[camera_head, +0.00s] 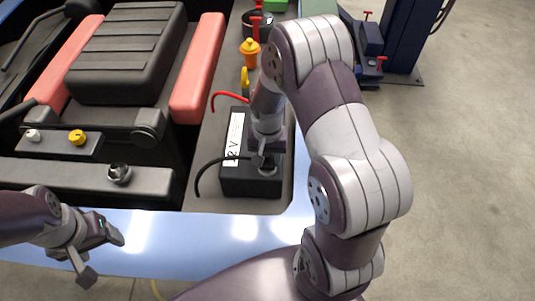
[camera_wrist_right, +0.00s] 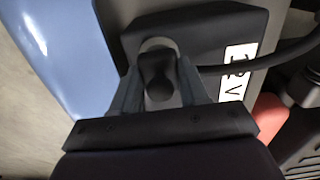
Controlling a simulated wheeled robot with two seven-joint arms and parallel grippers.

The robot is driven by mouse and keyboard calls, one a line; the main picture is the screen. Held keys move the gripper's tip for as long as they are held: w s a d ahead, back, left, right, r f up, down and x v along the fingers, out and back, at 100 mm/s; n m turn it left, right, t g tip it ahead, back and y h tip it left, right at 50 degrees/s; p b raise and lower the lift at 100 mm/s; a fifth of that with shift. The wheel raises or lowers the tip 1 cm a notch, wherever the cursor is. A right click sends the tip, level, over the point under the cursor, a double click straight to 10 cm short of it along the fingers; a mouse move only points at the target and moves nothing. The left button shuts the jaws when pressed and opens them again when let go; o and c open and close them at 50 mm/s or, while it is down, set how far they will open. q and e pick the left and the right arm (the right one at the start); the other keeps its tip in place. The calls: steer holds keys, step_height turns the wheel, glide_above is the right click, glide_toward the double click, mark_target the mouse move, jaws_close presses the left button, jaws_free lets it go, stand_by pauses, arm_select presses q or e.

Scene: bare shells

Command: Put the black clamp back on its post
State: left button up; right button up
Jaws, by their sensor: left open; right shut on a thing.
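The black battery (camera_head: 250,185) with a white "12 V" label sits in the vehicle's bay, at the centre of the head view. It also fills the top of the right wrist view (camera_wrist_right: 200,22). My right gripper (camera_head: 263,158) points down over the battery's near end. It is shut on the black clamp (camera_wrist_right: 157,75), which is at the end of the black cable (camera_head: 207,170). A grey round part (camera_wrist_right: 155,44) shows just beyond the clamp. Whether the clamp sits around the post or just above it, I cannot tell. My left gripper (camera_head: 103,258) is open and empty at lower left.
A red cable (camera_head: 228,95) curves at the battery's far end. Behind stand a yellow-orange bottle-like part (camera_head: 250,53) and a yellow loop (camera_head: 245,78). A black seat-like block (camera_head: 125,55) and red pads (camera_head: 198,70) lie left. The blue body edge (camera_head: 190,228) is clear in front.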

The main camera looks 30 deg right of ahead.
steer(key=shift+s+a, duration=0.15)
steer(key=shift+s, duration=0.05)
steer(key=shift+w+f, duration=0.1)
steer(key=shift+w, duration=0.05)
stand_by(0.3)
steer(key=shift+s+a, duration=0.1)
steer(key=shift+s, duration=0.2)
steer(key=shift+f+p, duration=0.15)
steer(key=shift+p, duration=0.45)
stand_by(1.1)
steer(key=o, duration=1.6)
